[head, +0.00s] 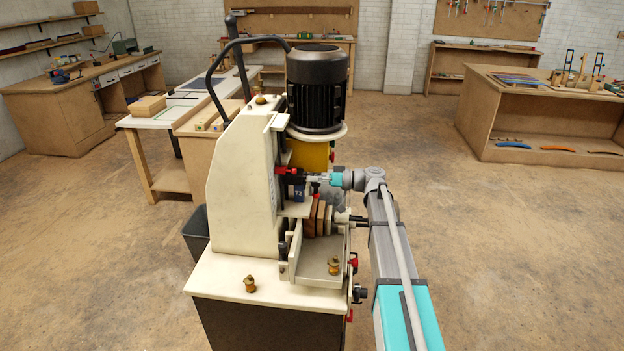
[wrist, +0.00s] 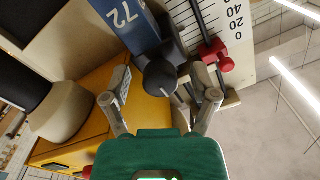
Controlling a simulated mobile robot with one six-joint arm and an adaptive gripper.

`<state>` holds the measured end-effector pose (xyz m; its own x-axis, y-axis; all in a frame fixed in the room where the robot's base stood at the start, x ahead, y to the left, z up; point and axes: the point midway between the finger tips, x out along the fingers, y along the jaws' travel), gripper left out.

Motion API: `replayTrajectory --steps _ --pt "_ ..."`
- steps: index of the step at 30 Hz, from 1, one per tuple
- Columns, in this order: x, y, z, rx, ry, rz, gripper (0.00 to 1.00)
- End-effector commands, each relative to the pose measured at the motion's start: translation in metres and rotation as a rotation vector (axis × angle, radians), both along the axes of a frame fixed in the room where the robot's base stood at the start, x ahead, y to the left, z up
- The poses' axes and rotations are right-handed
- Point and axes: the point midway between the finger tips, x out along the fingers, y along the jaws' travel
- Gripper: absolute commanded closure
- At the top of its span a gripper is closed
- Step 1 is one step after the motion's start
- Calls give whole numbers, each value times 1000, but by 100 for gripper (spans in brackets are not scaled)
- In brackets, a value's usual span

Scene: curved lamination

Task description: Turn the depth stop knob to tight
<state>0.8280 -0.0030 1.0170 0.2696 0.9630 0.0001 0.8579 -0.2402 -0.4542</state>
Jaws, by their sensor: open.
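My gripper (wrist: 162,84) is open, with one finger on each side of a dark round-ended knob (wrist: 160,76). The knob sits beside a blue block marked 72 (wrist: 126,20). I cannot tell whether the fingers touch it. A red knob-like part (wrist: 215,54) sits by the numbered scale (wrist: 236,20), just beyond the right finger. No label tells which part is the depth stop knob. In the head view my gripper (head: 316,178) reaches in from the right at the front of the cream machine (head: 240,185), above the blue block (head: 298,192); the dark knob is hard to make out there.
The black motor (head: 317,88) and yellow housing (head: 309,154) stand close above and behind my gripper. Brown wood pieces (head: 315,218) and a cream bracket (head: 318,268) lie below. Open floor (head: 500,260) is to the right; a workbench (head: 540,115) stands farther back.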

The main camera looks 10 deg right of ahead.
Motion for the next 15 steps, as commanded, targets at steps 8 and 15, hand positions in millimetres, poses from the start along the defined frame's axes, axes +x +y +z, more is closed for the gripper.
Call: replayTrajectory --steps 8,15 --pt "1 2 0 0 0 0 24" --pt "0 2 0 0 0 1 57"
